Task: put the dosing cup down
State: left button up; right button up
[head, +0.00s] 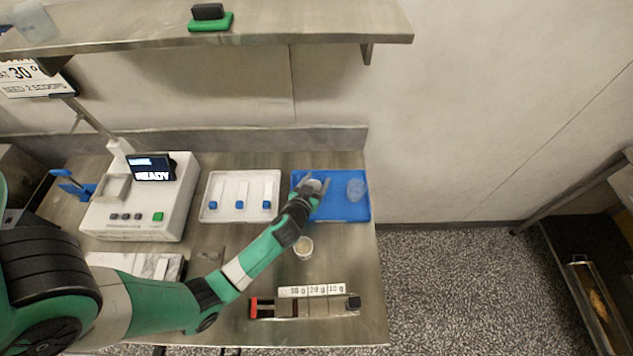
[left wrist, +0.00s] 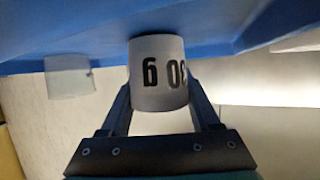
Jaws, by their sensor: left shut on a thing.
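The dosing cup (head: 314,185) is a small pale cup at the left part of the blue tray (head: 345,210). My left gripper (head: 316,187) is shut on it. In the left wrist view the cup (left wrist: 158,75) sits between the two fingers, with dark "0 g" lettering that reads upside down; its first digit is unclear. One end of it meets or nearly meets the blue surface (left wrist: 220,18); I cannot tell whether they touch. My right gripper is not in view.
A clear cup (head: 356,188) stands on the tray's right side and also shows in the left wrist view (left wrist: 70,77). Another cup (head: 303,246) stands in front of the tray. A white tray with blue-ended scoops (head: 211,213) lies left. A labelled rack (head: 317,306) is near the front edge.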

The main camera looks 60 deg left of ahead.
pick_arm(q)
jog(key=shift+f, duration=0.2)
jog(key=o, duration=1.4)
jog(key=shift+r, duration=0.1)
jog(key=shift+c, duration=0.2)
jog(key=shift+r, duration=0.1)
jog(key=shift+s+d+r, duration=0.15)
jog(key=p+v, duration=0.1)
jog(key=v, duration=1)
jog(key=shift+s+d+r, duration=0.1)
jog(key=shift+s+d, duration=0.1)
jog(key=shift+d, duration=0.05)
jog(key=shift+w, duration=0.1)
